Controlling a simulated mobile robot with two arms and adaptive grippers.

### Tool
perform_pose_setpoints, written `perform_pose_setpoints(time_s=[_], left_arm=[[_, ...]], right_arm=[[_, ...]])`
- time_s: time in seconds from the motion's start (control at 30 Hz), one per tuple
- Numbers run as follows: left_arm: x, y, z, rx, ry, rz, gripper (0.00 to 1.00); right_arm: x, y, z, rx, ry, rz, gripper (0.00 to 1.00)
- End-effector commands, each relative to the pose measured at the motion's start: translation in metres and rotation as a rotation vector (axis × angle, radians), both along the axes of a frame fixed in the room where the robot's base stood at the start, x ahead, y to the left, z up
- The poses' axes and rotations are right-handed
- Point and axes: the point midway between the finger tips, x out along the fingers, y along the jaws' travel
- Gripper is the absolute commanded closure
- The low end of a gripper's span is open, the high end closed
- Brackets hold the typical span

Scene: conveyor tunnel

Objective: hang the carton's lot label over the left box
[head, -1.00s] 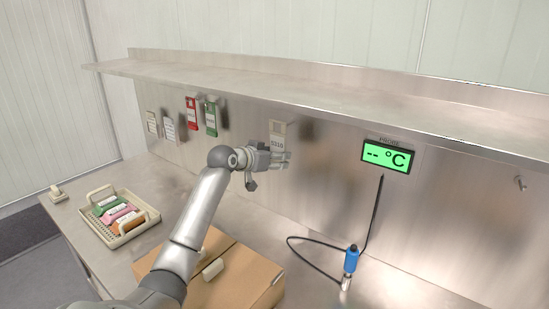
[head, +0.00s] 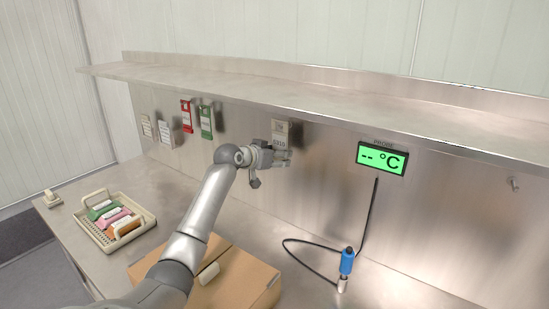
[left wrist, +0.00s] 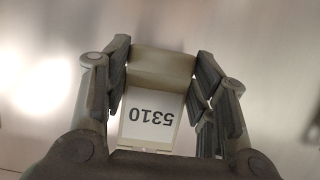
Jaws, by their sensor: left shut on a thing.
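A pale label (head: 280,131) printed 5310 stands in front of the steel back wall. My left gripper (head: 284,158) is shut on it from below. In the left wrist view the label (left wrist: 152,112) sits between the two fingers (left wrist: 160,85), its number upside down. Whether it touches the wall I cannot tell. The cardboard carton (head: 238,278) lies on the counter under my left arm, which hides part of it; a small pale piece (head: 208,273) is on its top. I cannot tell which thing is the left box. My right gripper is not in view.
A red holder (head: 186,113), a green holder (head: 206,122) and two whitish ones (head: 165,132) hang on the wall at left. A tray (head: 150,221) holds several coloured packs. A shelf (head: 300,88) overhangs. A display (head: 382,159) and blue probe (head: 347,262) with cable are at right.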

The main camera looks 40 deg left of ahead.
Motion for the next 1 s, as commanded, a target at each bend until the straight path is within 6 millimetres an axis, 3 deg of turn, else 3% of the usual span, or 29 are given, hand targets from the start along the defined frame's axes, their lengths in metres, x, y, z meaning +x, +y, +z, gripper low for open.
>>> perform_pose_setpoints(time_s=[0.43,1.0], left_arm=[[0.017,0.002,0.001,0.001,-0.001,0.000,0.91],[0.017,0.002,0.001,0.002,0.000,0.000,0.91]], right_arm=[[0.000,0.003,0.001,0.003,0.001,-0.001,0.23],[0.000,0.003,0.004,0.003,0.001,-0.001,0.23]])
